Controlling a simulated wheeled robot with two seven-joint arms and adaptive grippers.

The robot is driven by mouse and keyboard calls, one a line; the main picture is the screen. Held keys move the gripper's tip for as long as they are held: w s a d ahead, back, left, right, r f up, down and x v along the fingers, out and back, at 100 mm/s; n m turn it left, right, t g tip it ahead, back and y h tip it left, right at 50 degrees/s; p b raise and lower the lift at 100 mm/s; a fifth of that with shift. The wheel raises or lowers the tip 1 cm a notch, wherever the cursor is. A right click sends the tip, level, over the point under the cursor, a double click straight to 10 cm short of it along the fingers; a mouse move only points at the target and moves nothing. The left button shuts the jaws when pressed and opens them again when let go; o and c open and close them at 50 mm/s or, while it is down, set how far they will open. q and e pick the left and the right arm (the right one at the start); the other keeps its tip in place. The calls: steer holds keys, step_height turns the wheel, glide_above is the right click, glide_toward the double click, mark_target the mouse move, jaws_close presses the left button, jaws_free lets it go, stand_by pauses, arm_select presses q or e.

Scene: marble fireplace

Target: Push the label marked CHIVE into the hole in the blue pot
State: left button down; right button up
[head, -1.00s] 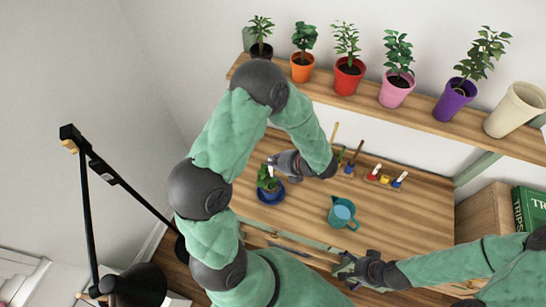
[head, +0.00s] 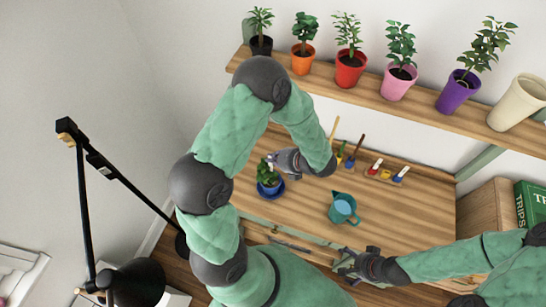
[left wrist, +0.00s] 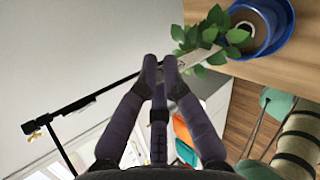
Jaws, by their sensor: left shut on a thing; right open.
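The blue pot (head: 269,189) stands on a blue saucer at the left of the wooden table and holds a leafy green plant (head: 266,172). The pot also shows at the upper right of the left wrist view (left wrist: 271,42). My left gripper (head: 272,160) is beside the plant, above the pot's rim. It is shut on a pale label (left wrist: 199,58), which reaches among the leaves. My right gripper (head: 345,262) is open and empty at the table's front edge.
A teal watering can (head: 342,209) stands mid-table. A shelf (head: 425,115) above holds several potted plants and a cream pot (head: 517,103). A black lamp (head: 130,283) stands at left. Table right of the can is clear.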

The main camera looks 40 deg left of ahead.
arm_select(q)
step_height(320, 180, down, 7)
steer(key=b, duration=0.4)
steer(key=shift+r+b, duration=0.2)
steer(key=shift+b, duration=0.1)
steer(key=shift+f+b, duration=1.2)
steer(key=shift+f, duration=0.65)
stand_by(4.2)
steer(key=c, duration=1.3)
jaws_free()
steer(key=shift+r, duration=0.15)
